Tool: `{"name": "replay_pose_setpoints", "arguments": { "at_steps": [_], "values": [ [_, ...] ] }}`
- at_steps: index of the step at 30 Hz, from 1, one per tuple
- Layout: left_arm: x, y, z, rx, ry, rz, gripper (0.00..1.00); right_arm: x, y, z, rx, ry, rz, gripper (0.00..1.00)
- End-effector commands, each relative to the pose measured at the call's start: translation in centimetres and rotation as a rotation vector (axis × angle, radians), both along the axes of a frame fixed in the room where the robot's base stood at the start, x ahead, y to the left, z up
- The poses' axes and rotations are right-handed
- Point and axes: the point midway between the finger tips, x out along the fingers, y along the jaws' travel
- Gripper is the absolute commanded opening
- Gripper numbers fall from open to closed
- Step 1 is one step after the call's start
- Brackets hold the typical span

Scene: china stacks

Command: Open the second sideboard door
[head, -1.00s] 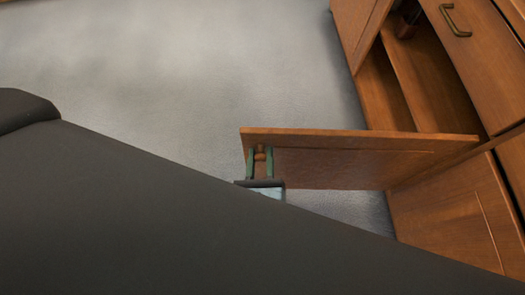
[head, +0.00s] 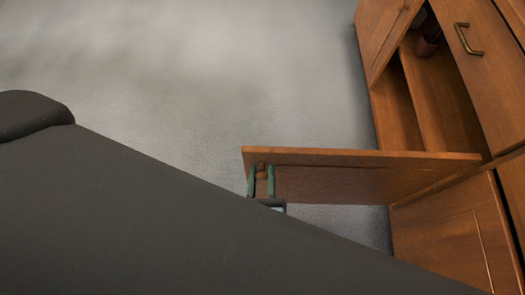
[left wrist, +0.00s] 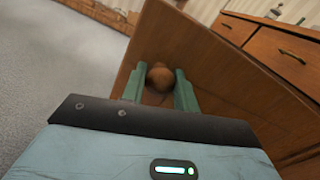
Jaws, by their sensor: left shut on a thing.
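The sideboard door (head: 345,180) stands swung out from the sideboard, roughly square to its front, with the open compartment (head: 440,95) behind it. My left gripper (head: 261,181) is at the door's free end, its green fingers on either side of the round wooden knob. In the left wrist view my left gripper (left wrist: 160,92) is shut on the knob (left wrist: 160,76), and the door (left wrist: 190,50) fills the space behind it. My right gripper is not in view.
The sideboard has a drawer front with a brass handle (head: 468,40) and a closed door panel (head: 450,235) nearer to me. A small brown pot (head: 428,44) stands inside the compartment. Grey carpet (head: 220,80) is clear beyond the door.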

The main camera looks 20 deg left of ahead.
Motion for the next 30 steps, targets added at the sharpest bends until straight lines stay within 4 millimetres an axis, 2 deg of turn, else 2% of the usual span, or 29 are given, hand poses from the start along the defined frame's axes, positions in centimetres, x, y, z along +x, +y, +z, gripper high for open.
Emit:
{"name": "replay_pose_setpoints", "arguments": {
  "at_steps": [9, 10, 15, 30],
  "values": [
    [0.0, -0.01, 0.03, 0.001, -0.001, 0.0, 0.0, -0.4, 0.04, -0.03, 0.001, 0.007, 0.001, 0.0],
    [0.0, -0.01, 0.03, 0.001, -0.001, 0.0, 0.31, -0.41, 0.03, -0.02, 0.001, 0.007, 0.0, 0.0],
    [0.0, 0.0, 0.02, 0.0, -0.001, 0.0, 0.52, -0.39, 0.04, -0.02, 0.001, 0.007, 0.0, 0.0],
    [0.15, 0.19, 0.02, 0.0, 0.0, -0.001, 0.52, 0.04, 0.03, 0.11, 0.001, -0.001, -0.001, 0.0]
  ]
}}
